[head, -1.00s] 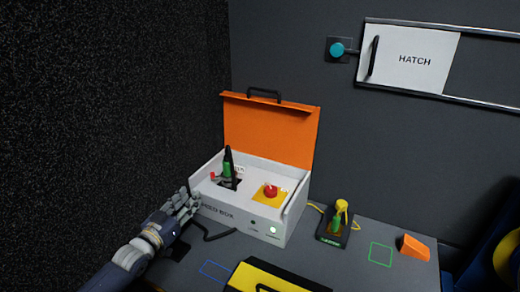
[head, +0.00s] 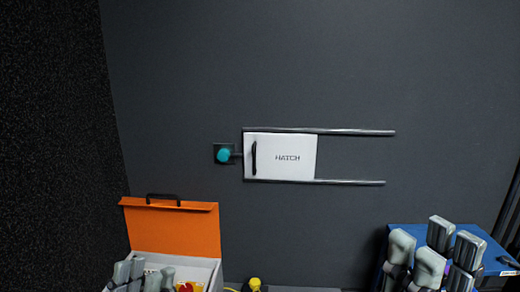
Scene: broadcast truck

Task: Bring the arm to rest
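My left gripper (head: 145,277) is at the bottom left, in front of the white box with the raised orange lid (head: 172,228). Its fingers stand apart with nothing seen between them; the picture's lower edge cuts off the rest. My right gripper (head: 434,256) is at the bottom right, in front of a blue case or cabinet (head: 406,236). Its fingers point up and stand apart, with nothing held. Both arms are mostly below the picture.
The white hatch panel (head: 290,168) sits on the dark wall between two rails, with a black handle and a teal knob (head: 223,155) left of it. A yellow-topped item (head: 254,284) stands right of the box.

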